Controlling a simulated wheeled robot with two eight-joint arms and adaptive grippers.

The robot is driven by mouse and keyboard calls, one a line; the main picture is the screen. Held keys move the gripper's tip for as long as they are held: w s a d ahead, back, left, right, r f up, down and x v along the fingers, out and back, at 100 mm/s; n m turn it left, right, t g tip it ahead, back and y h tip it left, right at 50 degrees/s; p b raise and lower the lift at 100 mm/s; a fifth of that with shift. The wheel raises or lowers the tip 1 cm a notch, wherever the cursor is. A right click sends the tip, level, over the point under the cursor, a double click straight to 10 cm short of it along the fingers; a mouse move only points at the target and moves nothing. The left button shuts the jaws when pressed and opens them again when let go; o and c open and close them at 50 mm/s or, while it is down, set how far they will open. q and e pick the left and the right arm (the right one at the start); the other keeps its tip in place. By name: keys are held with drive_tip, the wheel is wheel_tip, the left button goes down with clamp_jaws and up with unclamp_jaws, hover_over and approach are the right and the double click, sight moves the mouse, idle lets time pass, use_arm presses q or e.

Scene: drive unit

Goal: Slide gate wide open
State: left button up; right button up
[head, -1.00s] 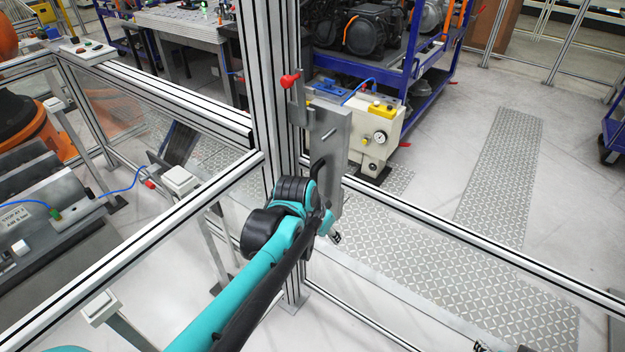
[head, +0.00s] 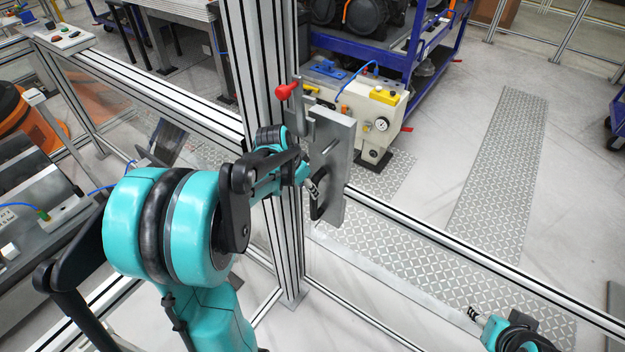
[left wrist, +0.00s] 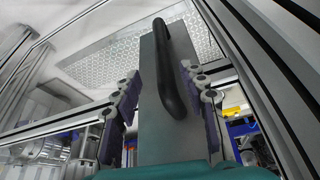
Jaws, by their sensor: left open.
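The gate's grey metal plate (head: 340,160) stands beside the aluminium post, with a red knob (head: 286,90) at its upper left. A black bar handle (head: 318,203) is on the plate's face; it also shows in the left wrist view (left wrist: 172,75). My left gripper (head: 312,188) is at the handle. Contact is unclear.
Aluminium fence rails (head: 470,257) run to both sides of the post (head: 262,60). A beige box with a gauge (head: 360,115) stands behind the plate. A blue cart (head: 420,60) is at the back. Patterned floor plates (head: 505,160) lie clear beyond the fence.

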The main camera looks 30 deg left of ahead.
use_arm(q)
drive_tip(key=b+x, duration=0.2)
drive_tip(key=x, duration=0.5)
drive_tip(key=shift+w+f, duration=0.25)
drive_tip(key=shift+w, duration=0.15)
drive_tip(key=shift+a, duration=0.1)
clamp_jaws()
